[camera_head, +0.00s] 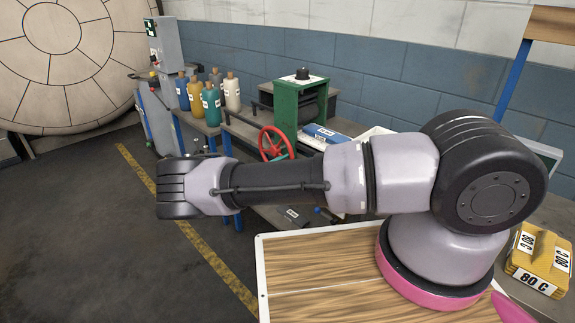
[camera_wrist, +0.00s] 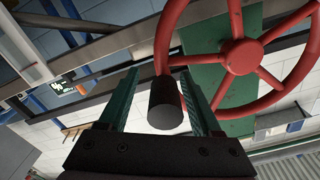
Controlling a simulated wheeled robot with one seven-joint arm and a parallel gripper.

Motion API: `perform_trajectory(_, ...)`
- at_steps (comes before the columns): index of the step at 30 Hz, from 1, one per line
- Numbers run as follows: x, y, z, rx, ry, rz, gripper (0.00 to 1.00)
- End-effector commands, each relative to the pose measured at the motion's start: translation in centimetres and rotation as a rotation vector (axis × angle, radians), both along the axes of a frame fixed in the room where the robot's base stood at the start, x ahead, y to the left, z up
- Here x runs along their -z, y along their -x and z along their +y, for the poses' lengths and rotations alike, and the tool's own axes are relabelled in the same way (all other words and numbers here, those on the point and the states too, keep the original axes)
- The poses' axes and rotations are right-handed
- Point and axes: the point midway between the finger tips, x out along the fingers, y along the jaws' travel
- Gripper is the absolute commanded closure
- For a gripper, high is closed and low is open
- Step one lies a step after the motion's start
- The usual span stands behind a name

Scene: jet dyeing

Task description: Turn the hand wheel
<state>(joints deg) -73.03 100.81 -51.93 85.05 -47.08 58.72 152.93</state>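The red hand wheel (camera_head: 268,146) is upright on the front of a green machine (camera_head: 287,108), partly hidden behind my arm in the head view. In the wrist view its red rim, spokes and hub (camera_wrist: 243,56) fill the upper right. A black cylindrical handle (camera_wrist: 165,104) sticks out from the wheel's rim toward the camera. My gripper (camera_wrist: 160,76) is open, with one green finger on each side of the handle. Gaps show between handle and fingers, and I see no clear contact. My gripper is mostly hidden by my arm in the head view.
Several coloured bottles (camera_head: 211,104) stand on the bench left of the machine. A blue item (camera_head: 325,134) lies to its right. A yellow block marked 80 C (camera_head: 541,262) is at the lower right, by a wood-topped surface (camera_head: 318,265). Floor on the left is clear.

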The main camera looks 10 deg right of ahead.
Motion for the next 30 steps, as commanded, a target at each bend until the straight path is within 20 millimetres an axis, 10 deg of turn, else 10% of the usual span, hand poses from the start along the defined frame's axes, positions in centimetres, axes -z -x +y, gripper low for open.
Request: perform_trajectory(30, 0.0, 6.3, 8.9, -0.001, 0.0, 0.0, 0.34)
